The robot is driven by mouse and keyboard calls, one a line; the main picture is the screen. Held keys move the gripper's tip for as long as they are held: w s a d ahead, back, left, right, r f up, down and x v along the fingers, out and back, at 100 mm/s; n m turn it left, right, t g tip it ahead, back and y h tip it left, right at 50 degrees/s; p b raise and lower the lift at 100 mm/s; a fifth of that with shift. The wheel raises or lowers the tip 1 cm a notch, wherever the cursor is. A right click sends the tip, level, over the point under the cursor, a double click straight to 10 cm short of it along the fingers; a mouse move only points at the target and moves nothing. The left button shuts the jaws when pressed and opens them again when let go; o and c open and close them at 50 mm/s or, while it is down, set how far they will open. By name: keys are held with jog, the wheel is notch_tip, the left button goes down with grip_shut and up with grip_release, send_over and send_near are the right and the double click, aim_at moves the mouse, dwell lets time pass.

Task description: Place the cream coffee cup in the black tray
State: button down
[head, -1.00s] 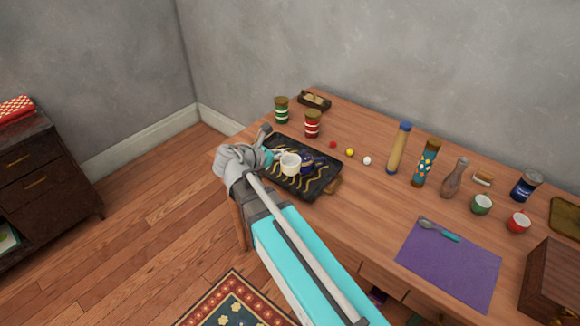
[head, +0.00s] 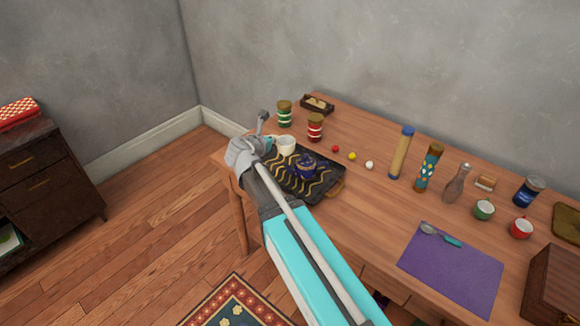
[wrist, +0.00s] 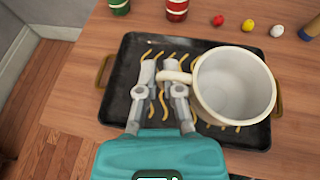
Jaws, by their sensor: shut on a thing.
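The cream coffee cup (head: 287,147) is upright in my gripper (head: 270,144), over the back left part of the black tray (head: 325,188). In the wrist view the cup (wrist: 238,88) is large, empty inside, and to the right of my gripper (wrist: 163,78). My fingers are shut at its handle (wrist: 178,77). The black tray (wrist: 120,100), with wavy gold lines and brass handles, lies below. The cup looks raised above the tray, though the gap is hard to judge.
A green jar (head: 285,114) and a red jar (head: 315,128) stand behind the tray. Small red (head: 335,149), yellow (head: 352,156) and white (head: 369,165) balls lie to its right. The table's left edge is close to the tray. A purple mat (head: 450,270) lies front right.

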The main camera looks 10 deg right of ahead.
jog(key=w+d+f+b, duration=0.2)
jog(key=w+f+b, duration=0.25)
jog(key=w, duration=0.45)
jog(key=b, duration=0.5)
send_over(274, 151)
jog(key=f, duration=0.4)
jog(key=shift+s+a+f, duration=0.1)
jog(key=shift+s+f, duration=0.1)
jog(key=shift+f, duration=0.1)
jog(key=shift+w+f+b, duration=0.35)
jog(key=shift+f, duration=0.2)
notch_tip(274, 151, down, 3)
jog(key=b, duration=0.3)
jog(key=c, duration=1.1)
grip_release()
